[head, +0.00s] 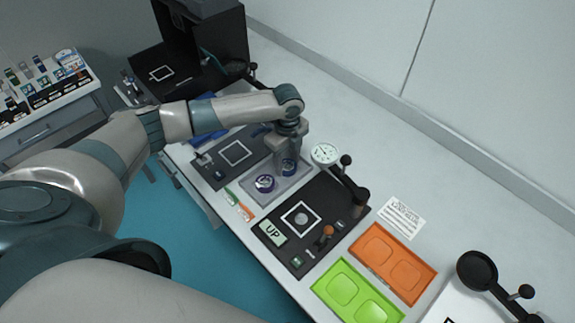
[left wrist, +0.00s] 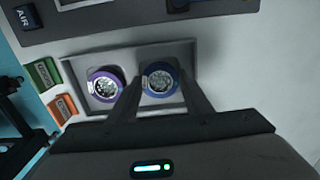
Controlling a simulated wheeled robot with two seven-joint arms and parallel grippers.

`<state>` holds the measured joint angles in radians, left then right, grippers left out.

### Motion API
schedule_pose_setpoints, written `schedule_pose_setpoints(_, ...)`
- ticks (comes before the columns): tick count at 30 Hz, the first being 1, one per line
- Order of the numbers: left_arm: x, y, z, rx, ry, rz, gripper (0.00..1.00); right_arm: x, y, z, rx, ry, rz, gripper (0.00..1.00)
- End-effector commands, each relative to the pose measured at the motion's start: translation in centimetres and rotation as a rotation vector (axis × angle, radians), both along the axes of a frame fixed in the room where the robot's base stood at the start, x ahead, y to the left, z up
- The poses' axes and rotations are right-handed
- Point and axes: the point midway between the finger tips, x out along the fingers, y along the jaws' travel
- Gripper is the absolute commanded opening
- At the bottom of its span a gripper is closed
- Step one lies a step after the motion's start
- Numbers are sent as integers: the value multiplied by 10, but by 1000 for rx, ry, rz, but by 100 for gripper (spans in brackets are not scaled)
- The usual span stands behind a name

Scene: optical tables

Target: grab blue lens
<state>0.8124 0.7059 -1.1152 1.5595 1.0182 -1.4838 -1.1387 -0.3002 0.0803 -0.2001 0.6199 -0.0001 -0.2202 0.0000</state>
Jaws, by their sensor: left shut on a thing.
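The blue lens (left wrist: 160,81) is a round blue-rimmed piece in the right-hand place of a grey two-place tray (left wrist: 190,50). In the head view the blue lens (head: 289,167) shows beneath my left gripper (head: 287,165), which points down over the tray (head: 262,197). In the left wrist view my left gripper (left wrist: 160,88) has its fingers at both sides of the blue lens, shut on it. The lens still appears down in its place. A purple lens (head: 264,183) sits in the other place; it also shows in the left wrist view (left wrist: 104,85). My right gripper is not in view.
A dial gauge (head: 325,154) on a black stand rises right of the tray. A black board with an "UP" label (head: 272,232) lies in front of it. Orange (head: 424,270) and green (head: 333,308) trays lie farther right. Small green and orange blocks lie near the table edge.

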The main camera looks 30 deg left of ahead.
Motion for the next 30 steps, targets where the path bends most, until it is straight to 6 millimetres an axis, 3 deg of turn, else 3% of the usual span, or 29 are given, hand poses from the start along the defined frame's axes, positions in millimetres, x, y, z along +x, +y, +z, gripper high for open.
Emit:
schedule_pose_setpoints(8,1,0,11,-1,-3,1,22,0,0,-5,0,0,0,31)
schedule_pose_setpoints(22,1,0,82,-1,-3,0,22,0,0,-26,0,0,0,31)
schedule_pose_setpoints(30,0,0,100,-1,-1,1,22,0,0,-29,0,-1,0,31)
